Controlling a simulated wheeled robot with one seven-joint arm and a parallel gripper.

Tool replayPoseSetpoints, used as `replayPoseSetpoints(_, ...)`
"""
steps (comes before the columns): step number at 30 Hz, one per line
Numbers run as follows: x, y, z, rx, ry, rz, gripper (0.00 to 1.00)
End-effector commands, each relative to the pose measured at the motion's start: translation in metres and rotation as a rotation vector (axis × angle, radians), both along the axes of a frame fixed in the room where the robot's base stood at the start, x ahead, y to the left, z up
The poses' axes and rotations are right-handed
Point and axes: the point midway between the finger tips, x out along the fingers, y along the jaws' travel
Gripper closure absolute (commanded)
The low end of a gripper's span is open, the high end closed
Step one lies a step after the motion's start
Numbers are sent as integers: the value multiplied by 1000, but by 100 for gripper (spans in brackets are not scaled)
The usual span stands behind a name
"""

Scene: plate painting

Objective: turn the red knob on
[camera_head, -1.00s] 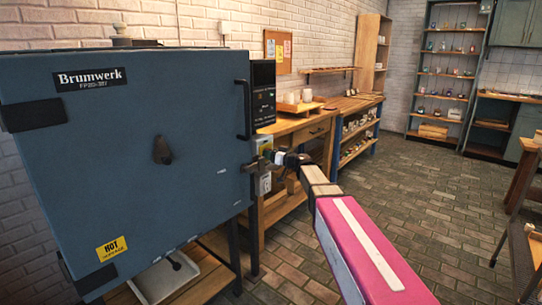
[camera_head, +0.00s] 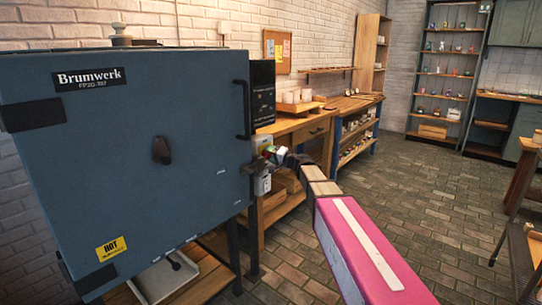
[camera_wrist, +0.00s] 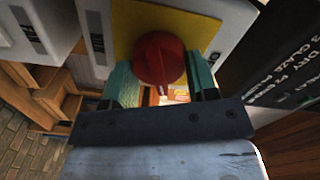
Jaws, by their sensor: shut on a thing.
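The red knob (camera_wrist: 160,58) is round and sits on a yellow plate (camera_wrist: 187,22) on a pale grey box. My gripper (camera_wrist: 162,80) is in the wrist view with one teal finger on each side of the knob, shut on it. In the head view the gripper (camera_head: 272,156) is at the right edge of the blue kiln, by the small pale switch box (camera_head: 262,184). The knob is small there and partly hidden by the gripper, so its pointer angle cannot be told.
The blue kiln (camera_head: 120,205) with a closed door and a dark handle (camera_head: 243,110) fills the left. A wooden workbench (camera_head: 300,131) runs along the wall behind.

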Motion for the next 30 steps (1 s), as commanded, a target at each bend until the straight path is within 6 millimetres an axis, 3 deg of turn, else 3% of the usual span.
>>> replayPoseSetpoints(15,0,-1,-2,211,272,0,70)
replayPoseSetpoints(30,0,-1,-3,253,327,-2,70)
